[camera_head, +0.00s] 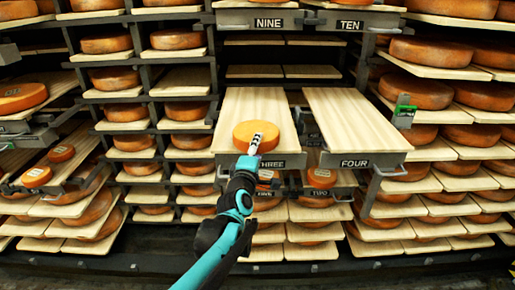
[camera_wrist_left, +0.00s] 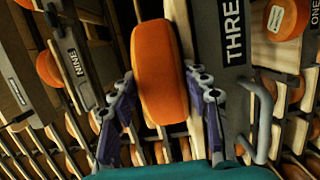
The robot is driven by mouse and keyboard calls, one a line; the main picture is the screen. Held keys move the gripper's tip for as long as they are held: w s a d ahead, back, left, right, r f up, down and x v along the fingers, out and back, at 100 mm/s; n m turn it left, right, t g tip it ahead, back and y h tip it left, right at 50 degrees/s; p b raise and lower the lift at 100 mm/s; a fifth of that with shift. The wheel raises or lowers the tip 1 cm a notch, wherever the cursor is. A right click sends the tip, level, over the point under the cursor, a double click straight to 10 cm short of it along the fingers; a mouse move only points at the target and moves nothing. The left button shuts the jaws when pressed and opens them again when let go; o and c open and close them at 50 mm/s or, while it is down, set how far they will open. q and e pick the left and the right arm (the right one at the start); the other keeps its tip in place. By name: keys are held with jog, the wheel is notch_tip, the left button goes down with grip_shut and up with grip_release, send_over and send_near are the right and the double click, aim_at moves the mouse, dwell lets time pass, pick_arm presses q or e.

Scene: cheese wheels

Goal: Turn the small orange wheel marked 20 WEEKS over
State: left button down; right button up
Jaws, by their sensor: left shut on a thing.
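A small orange wheel (camera_head: 257,131) is on the pulled-out pale board marked THREE (camera_head: 243,106), near its front end. No marking on it can be read. My left gripper (camera_head: 256,143) reaches it from the front and is shut on it. In the left wrist view the orange wheel (camera_wrist_left: 160,72) fills the space between the two fingers of the left gripper (camera_wrist_left: 162,95), its rounded rim facing the camera. I cannot tell whether the wheel touches the board. My right gripper is not in view.
The board marked FOUR (camera_head: 350,115), to the right, is pulled out and empty. Drawers NINE (camera_head: 269,22) and TEN (camera_head: 350,25) jut out above. Smaller labelled wheels sit lower, on TWO (camera_head: 321,177) and at the left (camera_head: 36,177). Racks of cheese surround this. Board THREE is clear behind the wheel.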

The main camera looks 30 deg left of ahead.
pick_arm(q)
jog(key=c, duration=0.7)
grip_release()
jog(key=shift+f, duration=0.1)
jog(key=shift+s, duration=0.15)
jog(key=v, duration=1.2)
jog(key=shift+d, duration=0.1)
